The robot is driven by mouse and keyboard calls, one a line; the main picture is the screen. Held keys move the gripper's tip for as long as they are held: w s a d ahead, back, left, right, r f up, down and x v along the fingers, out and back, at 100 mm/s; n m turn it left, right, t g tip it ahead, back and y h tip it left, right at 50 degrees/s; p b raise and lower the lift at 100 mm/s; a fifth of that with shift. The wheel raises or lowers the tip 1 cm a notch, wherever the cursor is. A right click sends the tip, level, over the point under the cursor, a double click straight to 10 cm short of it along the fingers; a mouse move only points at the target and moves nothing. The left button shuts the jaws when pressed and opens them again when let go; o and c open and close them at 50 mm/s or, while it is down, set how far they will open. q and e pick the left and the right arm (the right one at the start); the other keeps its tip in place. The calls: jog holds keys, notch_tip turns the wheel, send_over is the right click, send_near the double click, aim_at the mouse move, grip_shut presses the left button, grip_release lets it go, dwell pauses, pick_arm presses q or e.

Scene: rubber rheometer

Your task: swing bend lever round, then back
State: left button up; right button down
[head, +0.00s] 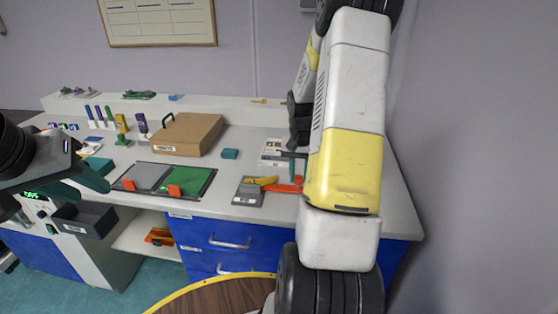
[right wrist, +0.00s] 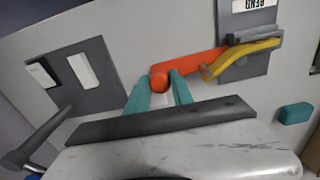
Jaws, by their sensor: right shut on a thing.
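The bend lever is an orange-red bar (head: 284,187) lying over the right side of a grey bending fixture (head: 248,194) near the bench's front edge. In the right wrist view the lever (right wrist: 192,66) runs from the fixture (right wrist: 246,68), labelled BEND, to a round orange knob. A yellow curved strip (head: 263,180) lies along the lever at the fixture; it also shows bent in the right wrist view (right wrist: 238,57). My right gripper (right wrist: 159,88) is shut on the knob, teal fingers either side. My left gripper (head: 78,182) is open and empty at the far left.
A mat with grey and green panels (head: 165,179) and orange tabs lies left of the fixture. A brown case (head: 188,134) and a teal block (head: 230,154) stand behind. A dark grey plate (right wrist: 72,73) with two light panels lies beside the lever's knob end.

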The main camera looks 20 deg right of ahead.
jog(key=s+a+m, duration=0.4)
jog(key=m, duration=0.1)
jog(key=shift+s+a+m, duration=0.4)
jog(key=shift+a+m, duration=0.45)
jog(key=shift+m, duration=0.15)
jog(key=shift+s+a+m, duration=0.35)
jog(key=shift+a+m, duration=0.5)
jog(key=shift+m, duration=0.15)
jog(key=c, duration=1.1)
grip_release()
jog(key=shift+a, duration=0.1)
notch_tip(320, 180, up, 8)
jog(key=shift+f, duration=0.1)
